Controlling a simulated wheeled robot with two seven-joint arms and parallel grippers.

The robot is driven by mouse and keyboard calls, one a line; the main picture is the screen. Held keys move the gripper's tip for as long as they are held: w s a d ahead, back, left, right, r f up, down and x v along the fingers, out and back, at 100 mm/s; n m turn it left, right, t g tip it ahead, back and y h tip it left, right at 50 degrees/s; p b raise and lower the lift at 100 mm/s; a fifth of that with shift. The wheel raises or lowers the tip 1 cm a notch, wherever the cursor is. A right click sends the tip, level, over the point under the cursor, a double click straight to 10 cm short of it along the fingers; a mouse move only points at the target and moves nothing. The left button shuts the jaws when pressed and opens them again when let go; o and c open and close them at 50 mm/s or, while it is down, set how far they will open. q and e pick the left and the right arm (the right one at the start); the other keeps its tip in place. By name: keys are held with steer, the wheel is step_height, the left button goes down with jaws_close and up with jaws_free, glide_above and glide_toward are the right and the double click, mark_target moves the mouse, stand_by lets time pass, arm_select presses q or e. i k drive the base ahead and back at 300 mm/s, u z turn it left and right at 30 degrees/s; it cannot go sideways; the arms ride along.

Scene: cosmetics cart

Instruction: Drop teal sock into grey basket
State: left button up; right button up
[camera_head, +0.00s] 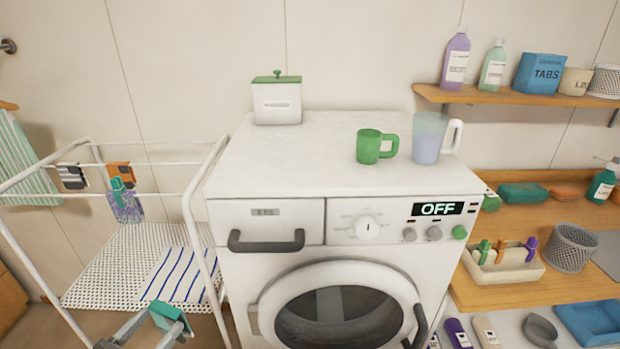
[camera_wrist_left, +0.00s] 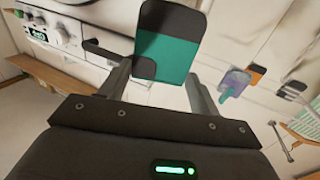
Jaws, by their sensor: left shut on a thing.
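The teal sock (camera_head: 166,315) is at the lower left of the head view. In the left wrist view the sock (camera_wrist_left: 163,58) shows a teal part below and a dark grey part above. My left gripper (camera_head: 152,327) is shut on it and holds it in front of the drying rack, left of the washing machine. In the wrist view it stands up between the two fingers of the gripper (camera_wrist_left: 158,78). The grey mesh basket (camera_head: 572,248) is on the wooden shelf at the right, well apart from the sock. My right gripper is not in view.
The washing machine (camera_head: 275,220) stands between sock and basket, with a green mug (camera_head: 369,147), a pale cup (camera_head: 428,138) and a lidded canister (camera_head: 277,102) on top. A white tray with pegs (camera_head: 505,270) sits beside the basket. The white drying rack (camera_head: 190,195) is at left.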

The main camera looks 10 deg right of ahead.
mark_target(554, 257)
steer(key=z, duration=0.45)
steer(key=k, duration=1)
steer(key=z, duration=0.55)
steer(key=i, duration=0.95)
steer(key=z, duration=0.75)
